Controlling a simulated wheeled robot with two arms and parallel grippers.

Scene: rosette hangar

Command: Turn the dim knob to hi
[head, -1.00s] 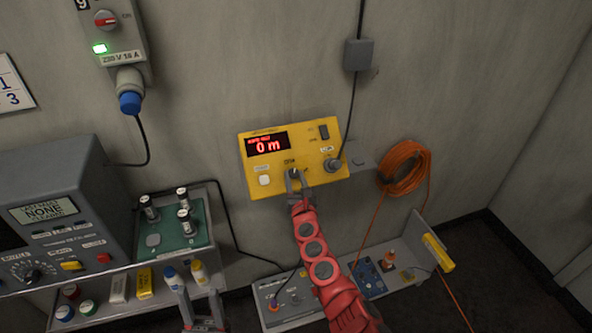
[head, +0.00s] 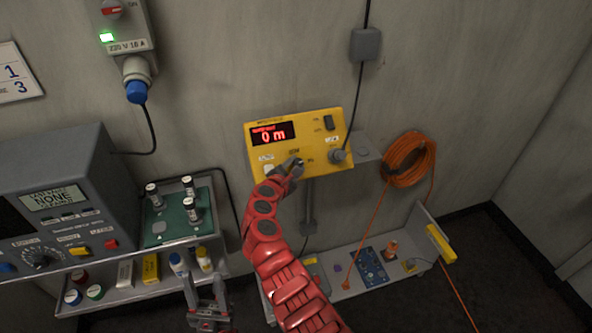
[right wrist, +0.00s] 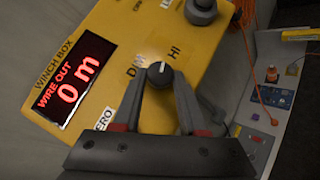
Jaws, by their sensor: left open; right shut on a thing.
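The yellow winch box (head: 335,160) is on the wall, with a red display (head: 272,134) reading 0 m. In the right wrist view, the small dark dim knob (right wrist: 160,75) has a white mark pointing roughly up in the picture. The HI label (right wrist: 175,51) is just up and right of it, and the DIM label (right wrist: 134,66) is to its left. My right gripper (head: 292,168) is shut on the dim knob, one finger on each side, partly hiding it in the head view. My left gripper (head: 207,290) is open and empty, low by the shelf.
An orange cable coil (head: 408,160) hangs to the right. A low tray (head: 345,290) lies below.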

